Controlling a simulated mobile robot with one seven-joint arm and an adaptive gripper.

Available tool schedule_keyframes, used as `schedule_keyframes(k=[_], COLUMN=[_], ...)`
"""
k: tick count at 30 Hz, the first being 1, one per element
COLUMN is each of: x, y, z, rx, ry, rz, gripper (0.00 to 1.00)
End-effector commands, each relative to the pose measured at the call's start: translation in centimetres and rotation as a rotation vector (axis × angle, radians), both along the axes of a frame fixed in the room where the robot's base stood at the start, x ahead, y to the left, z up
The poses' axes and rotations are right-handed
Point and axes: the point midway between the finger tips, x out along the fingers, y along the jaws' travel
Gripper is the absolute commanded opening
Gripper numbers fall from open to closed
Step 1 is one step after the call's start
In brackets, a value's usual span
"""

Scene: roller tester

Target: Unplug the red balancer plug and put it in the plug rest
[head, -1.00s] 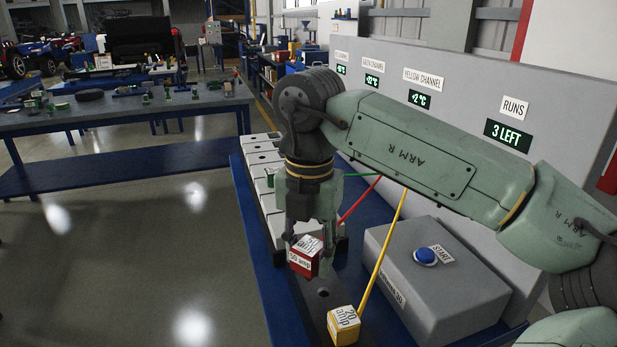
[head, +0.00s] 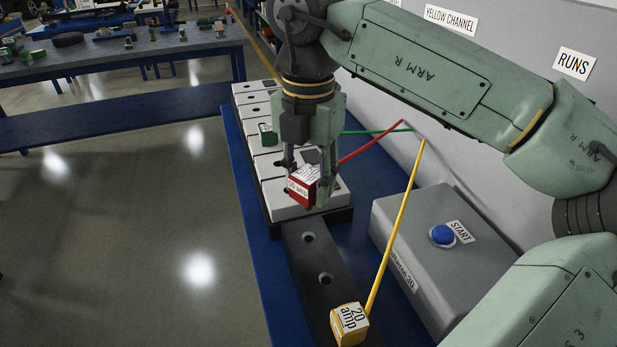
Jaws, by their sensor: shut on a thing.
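The red balancer plug (head: 302,187), labelled 50 amp, is between the fingers of my gripper (head: 305,172), which is shut on it. It shows in front of the nearest white block (head: 335,195) of a row. I cannot tell whether it touches that block or hangs above it. A red cable (head: 370,147) runs from it to the grey panel. A dark strip that looks like the plug rest (head: 297,257) extends towards me from the row, with two open holes. The yellow plug (head: 350,322), labelled 20 amp, stands at its near end.
A grey box with a blue START button (head: 442,235) stands to the right of the strip. A green plug (head: 267,133) sits farther back along the row. Open floor lies left of the blue bench (head: 252,255).

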Motion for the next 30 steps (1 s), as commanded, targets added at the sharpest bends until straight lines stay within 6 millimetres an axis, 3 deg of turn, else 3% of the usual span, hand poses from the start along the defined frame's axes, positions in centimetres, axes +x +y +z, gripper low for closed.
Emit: schedule_keyframes(k=[18,30], x=[0.0,0.0], y=[0.0,0.0], z=[-5.2,-5.8], rx=[0.0,0.0], ry=[-0.001,-0.001], rz=[0.0,0.0], gripper=[0.0,0.0])
